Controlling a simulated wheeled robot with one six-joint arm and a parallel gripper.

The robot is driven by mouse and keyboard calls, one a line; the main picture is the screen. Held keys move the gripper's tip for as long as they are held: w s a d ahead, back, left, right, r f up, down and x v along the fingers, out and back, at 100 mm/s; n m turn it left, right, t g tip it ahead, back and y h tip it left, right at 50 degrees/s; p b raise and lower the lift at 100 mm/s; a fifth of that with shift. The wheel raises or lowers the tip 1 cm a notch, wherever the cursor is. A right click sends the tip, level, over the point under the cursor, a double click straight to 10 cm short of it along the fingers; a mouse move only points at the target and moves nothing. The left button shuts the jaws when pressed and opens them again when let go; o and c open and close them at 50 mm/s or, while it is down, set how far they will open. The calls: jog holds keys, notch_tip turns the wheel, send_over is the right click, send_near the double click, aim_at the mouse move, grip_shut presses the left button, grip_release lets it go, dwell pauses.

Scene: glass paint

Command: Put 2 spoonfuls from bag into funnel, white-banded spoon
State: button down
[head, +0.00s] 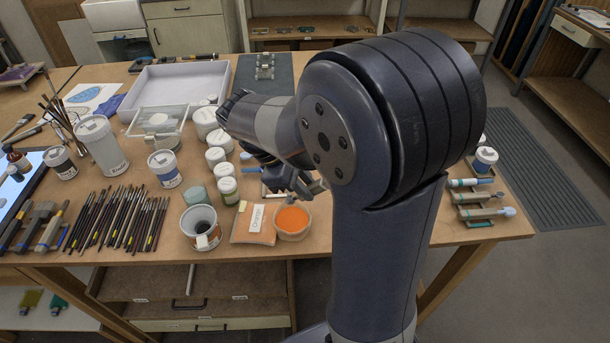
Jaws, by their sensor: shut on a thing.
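My gripper (288,184) is above the table, just behind and above an open round tub of orange powder (292,220). It is shut on a small greyish tool, probably a spoon (317,187), mostly hidden by the fingers and arm. I cannot make out a white band on it or whether it carries powder. A flat orange bag (254,224) with a white label lies against the tub's left side.
Several lidded white jars (216,157) stand behind and left of my gripper. A row of brushes (118,218) lies at the left. Several handled tools on small rests (478,196) lie at the right. My arm hides much of the table's right middle.

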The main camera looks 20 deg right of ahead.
aim_at(295, 199)
jog(key=shift+s+d+r+g+h, duration=0.2)
jog(key=shift+s+r+g+h, duration=0.1)
jog(key=shift+s+r+h, duration=0.15)
notch_tip(295, 199, down, 6)
jog(key=b, duration=0.5)
jog(key=shift+r, duration=0.25)
jog(key=shift+w+a+f+b, duration=0.15)
jog(key=shift+w+a+f, duration=0.25)
jog(key=shift+f, duration=0.2)
jog(key=shift+w+a+f+b, duration=0.15)
jog(key=shift+w+a+f, duration=0.15)
jog(key=shift+w+f, duration=0.25)
jog(key=shift+s, duration=0.15)
jog(key=shift+s+d+r+p, duration=0.25)
jog(key=shift+s+r+p, duration=0.05)
jog(key=shift+r+p, duration=0.3)
jog(key=shift+s+d+r+p, duration=0.3)
jog(key=shift+r+p, duration=0.15)
jog(key=shift+r, duration=0.1)
jog(key=shift+s+d+r+p, duration=0.25)
jog(key=shift+s+r+p, duration=0.05)
jog(key=shift+r+p, duration=0.3)
notch_tip(295, 199, up, 4)
jog(key=p, duration=0.3)
jog(key=shift+r, duration=0.2)
jog(key=shift+w+d, duration=0.1)
